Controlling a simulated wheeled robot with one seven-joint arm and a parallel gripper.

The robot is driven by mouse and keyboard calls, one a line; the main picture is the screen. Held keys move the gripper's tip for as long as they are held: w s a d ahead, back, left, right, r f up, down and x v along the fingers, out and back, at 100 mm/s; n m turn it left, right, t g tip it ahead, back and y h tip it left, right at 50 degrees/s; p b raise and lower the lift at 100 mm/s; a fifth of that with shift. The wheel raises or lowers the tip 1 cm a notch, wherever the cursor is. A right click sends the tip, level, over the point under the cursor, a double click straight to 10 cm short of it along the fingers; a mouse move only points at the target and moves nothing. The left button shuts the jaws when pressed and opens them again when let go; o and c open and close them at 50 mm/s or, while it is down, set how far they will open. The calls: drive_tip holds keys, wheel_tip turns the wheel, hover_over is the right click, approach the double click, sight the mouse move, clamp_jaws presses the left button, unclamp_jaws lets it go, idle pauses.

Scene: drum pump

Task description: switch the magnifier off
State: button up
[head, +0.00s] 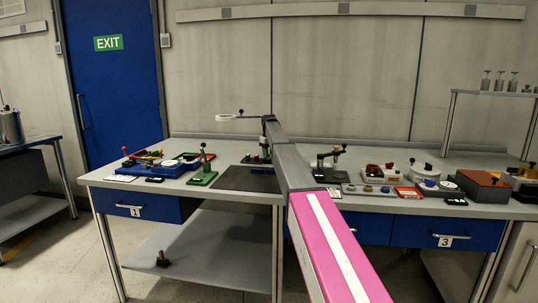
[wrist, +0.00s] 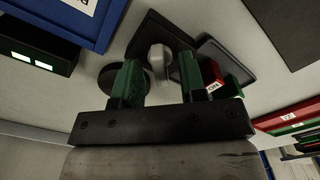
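The magnifier shows in the head view as a pale ring (head: 227,117) on a thin dark arm, left of my arm's far end. Its post is largely hidden behind my arm. A pale rounded knob-like part (wrist: 160,57) on a dark plate lies beyond and between the fingertips; I see no contact. I cannot tell the switch's state.
The bench (head: 232,205) carries a blue tray (head: 165,167) and a green stand (head: 202,177) on the left. A dark mat (head: 247,180) lies in front.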

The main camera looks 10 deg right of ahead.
wheel_tip(320, 180, up, 11)
idle(0.5)
drive_tip(key=shift+s+f, duration=0.1)
drive_tip(key=shift+f, duration=0.05)
